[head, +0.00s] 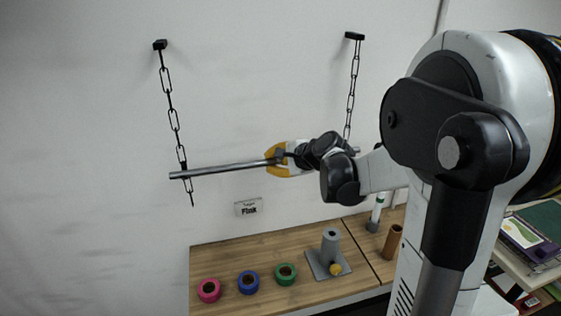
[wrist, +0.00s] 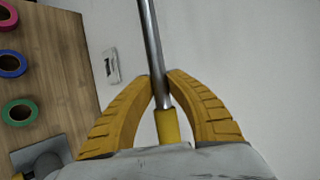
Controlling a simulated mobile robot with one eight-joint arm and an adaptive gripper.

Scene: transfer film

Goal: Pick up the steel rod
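The steel rod (head: 222,167) is a thin grey bar, slightly tilted, its left end lower in the head view. It hangs against the white wall between two black chains, and the left chain (head: 175,120) meets it near its left end. My gripper (head: 271,160) has yellow fingers around the rod's middle. In the wrist view the rod (wrist: 152,40) runs between the fingertips (wrist: 160,76), which press close on both sides. A yellow piece (wrist: 167,127) lies in line with the rod between the fingers. My arm hides part of the rod's right side.
The right chain (head: 351,90) hangs close to my wrist. A small label (head: 248,207) is on the wall.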

